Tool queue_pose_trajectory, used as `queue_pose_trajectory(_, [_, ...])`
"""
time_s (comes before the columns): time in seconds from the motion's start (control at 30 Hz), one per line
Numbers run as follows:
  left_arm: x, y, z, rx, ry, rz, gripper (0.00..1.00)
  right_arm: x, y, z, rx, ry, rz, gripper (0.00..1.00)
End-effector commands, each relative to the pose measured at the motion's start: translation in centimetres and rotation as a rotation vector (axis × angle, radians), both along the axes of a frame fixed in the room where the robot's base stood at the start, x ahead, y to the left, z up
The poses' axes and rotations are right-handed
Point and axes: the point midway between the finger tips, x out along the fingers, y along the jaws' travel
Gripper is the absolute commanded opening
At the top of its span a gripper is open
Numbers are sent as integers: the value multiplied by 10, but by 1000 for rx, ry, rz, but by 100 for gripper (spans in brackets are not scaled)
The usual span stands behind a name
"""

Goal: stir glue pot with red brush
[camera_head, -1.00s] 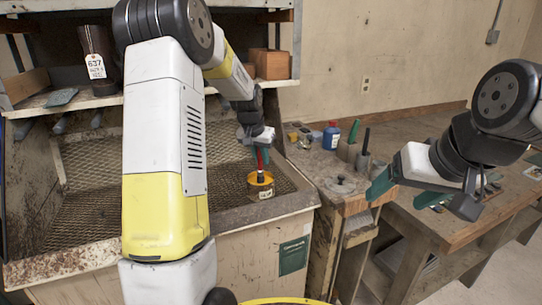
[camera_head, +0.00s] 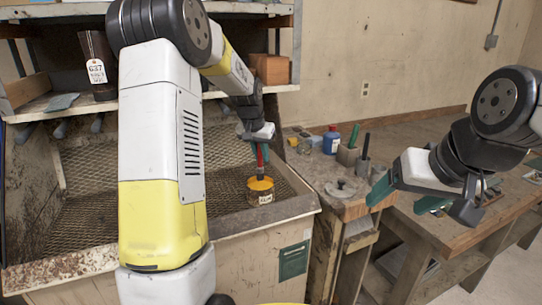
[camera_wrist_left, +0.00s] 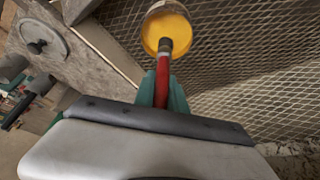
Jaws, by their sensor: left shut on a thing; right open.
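The glue pot (camera_head: 261,193) is a small round pot with yellow-orange contents and a pale label, standing on the mesh floor of the bench bay. It also shows at the top of the left wrist view (camera_wrist_left: 167,28). My left gripper (camera_head: 262,150) is above the pot, shut on the red brush (camera_head: 260,157). The brush (camera_wrist_left: 163,75) points down, and its dark lower end is over or in the yellow contents; I cannot tell how deep. My fingers hide its upper handle. My right gripper (camera_head: 406,196) is open and empty, right of the small side table.
A side table (camera_head: 318,172) beside the bay holds a blue bottle (camera_head: 331,140), grey cups with tools (camera_head: 348,155) and a round grey lid (camera_head: 341,188). The bay's raised front rim (camera_head: 240,220) is near the pot. A shelf (camera_head: 60,108) hangs above.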

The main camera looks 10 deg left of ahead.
Motion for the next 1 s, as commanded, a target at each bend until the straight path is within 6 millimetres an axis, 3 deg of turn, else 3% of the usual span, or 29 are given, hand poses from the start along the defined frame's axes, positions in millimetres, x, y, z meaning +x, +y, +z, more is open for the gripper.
queue_pose_trajectory(0.57, [0, 0, 1, 0, -1, 0, 0, 0, 0, 0, 0, 0, 0, 75])
queue_pose_trajectory(1.0, [1, 0, 41, 0, -2, 0, 0, 0, 0, 0, 0, 0, 0, 75])
